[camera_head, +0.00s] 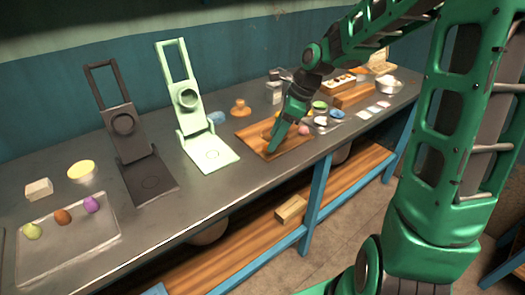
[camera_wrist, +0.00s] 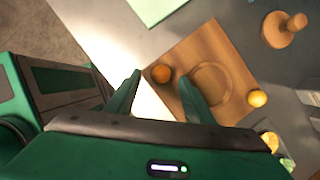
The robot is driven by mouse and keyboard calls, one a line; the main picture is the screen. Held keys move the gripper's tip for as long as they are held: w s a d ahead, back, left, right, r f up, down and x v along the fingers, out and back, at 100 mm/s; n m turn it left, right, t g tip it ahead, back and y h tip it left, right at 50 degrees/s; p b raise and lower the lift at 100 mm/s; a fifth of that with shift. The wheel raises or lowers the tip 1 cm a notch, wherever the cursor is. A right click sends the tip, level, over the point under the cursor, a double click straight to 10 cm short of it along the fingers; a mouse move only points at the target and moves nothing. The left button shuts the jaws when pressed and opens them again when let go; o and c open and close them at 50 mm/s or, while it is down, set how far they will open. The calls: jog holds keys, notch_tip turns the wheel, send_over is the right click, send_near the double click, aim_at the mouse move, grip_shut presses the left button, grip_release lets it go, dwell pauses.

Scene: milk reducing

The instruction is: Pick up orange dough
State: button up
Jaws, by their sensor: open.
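My gripper (camera_wrist: 160,79) is open and points down over a wooden board (camera_wrist: 213,40) with a round groove. An orange dough ball (camera_wrist: 161,73) sits near the board's edge and shows between my two fingertips in the wrist view. I cannot tell whether the fingers touch it. A yellow-orange ball (camera_wrist: 257,98) lies at another corner of the board. In the head view my gripper (camera_head: 272,150) is low over the board (camera_head: 292,146) and hides the orange ball there. Another orange-brown ball (camera_head: 62,216) lies on the tray (camera_head: 75,245) at the left.
The tray also holds a yellow-green ball (camera_head: 32,231) and a purple ball (camera_head: 92,204). A pale green press (camera_head: 208,154) and a dark press (camera_head: 140,180) stand left of the board. A wooden stamp (camera_wrist: 284,29) stands beside the board. Small bowls crowd its right side.

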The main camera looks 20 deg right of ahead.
jog(key=shift+x, duration=1.8)
jog(key=c, duration=1.1)
jog(key=shift+r, duration=0.1)
